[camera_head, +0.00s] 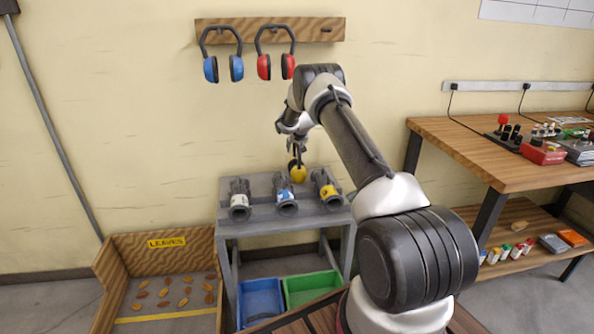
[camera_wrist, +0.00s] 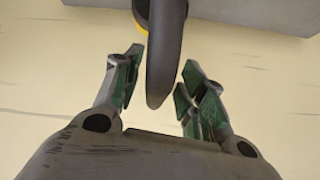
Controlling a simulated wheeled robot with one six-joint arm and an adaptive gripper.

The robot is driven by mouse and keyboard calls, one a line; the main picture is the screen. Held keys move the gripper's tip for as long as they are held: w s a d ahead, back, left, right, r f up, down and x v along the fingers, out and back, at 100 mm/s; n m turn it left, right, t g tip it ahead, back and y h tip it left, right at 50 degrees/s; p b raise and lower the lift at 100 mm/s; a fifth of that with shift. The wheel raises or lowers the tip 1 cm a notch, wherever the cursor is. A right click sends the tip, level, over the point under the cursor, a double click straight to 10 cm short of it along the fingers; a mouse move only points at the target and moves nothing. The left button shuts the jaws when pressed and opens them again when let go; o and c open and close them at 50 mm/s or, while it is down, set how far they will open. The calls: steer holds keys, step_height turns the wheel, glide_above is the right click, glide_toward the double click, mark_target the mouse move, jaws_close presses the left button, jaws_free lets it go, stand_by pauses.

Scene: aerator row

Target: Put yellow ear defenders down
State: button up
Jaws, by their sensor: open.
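The yellow ear defenders (camera_head: 298,171) show near the back edge of the grey bench (camera_head: 262,221); I cannot tell if they rest on it. My gripper (camera_head: 297,148) is right above them, pointing down. In the wrist view the dark headband (camera_wrist: 166,60) lies between the two green-padded fingers of my gripper (camera_wrist: 160,85). The fingers are open, with a gap on each side of the band.
Blue (camera_head: 222,69) and red (camera_head: 276,67) ear defenders hang from a wooden wall rail (camera_head: 310,22). Blue (camera_head: 261,299) and green (camera_head: 312,287) bins sit below. A wooden leaves box (camera_head: 150,243) is left, a workbench (camera_head: 470,150) right.

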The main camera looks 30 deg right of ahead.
steer(key=shift+w+d+f, duration=0.15)
steer(key=shift+w+f, duration=0.3)
steer(key=shift+f, duration=0.1)
jaws_close()
